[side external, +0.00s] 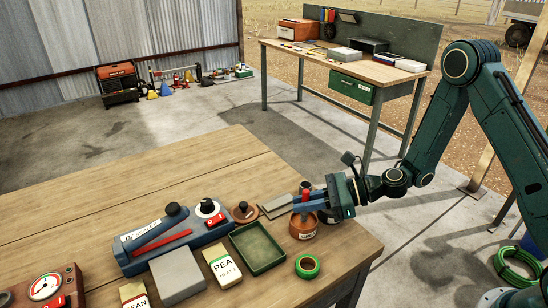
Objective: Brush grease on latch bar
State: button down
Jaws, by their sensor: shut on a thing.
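My gripper (310,202) is at the right end of the wooden table, with its blue fingers shut on a slim tool with a red handle (305,190), which looks like the brush. The handle stands roughly upright. The brush's lower end is hidden by the fingers and a brown labelled pot (302,230). The fingers are right over this pot; I cannot tell whether the bristles are inside it. A flat grey metal piece (276,207), perhaps the latch bar, lies just left of the gripper. Its details are too small to tell.
A green tray (232,249), a green tape roll (307,266), seed packets (223,266), a grey block (177,276) and a blue device with a red bar (165,242) crowd the near table. A small brown knobbed item (243,213) sits beside the flat piece. The table's far left is clear.

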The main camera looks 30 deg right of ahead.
aim_at(307, 191)
jog(key=shift+f, duration=0.5)
dwell(1.1)
jog(key=shift+r, duration=3.55)
jog(key=shift+d, duration=0.1)
jog(key=shift+w+d, duration=0.15)
jog(key=shift+d, duration=0.15)
jog(key=w+d+r+m+t+h, duration=0.1)
jog(key=d+r+m+t+h, duration=0.2)
jog(key=d, duration=0.9)
jog(key=m+t+h, duration=0.2)
jog(key=m+h, duration=0.2)
jog(key=shift+w+d+r+m+t+h, duration=0.2)
jog(key=shift+w+d+m+t+h, duration=0.1)
jog(key=shift+h, duration=0.1)
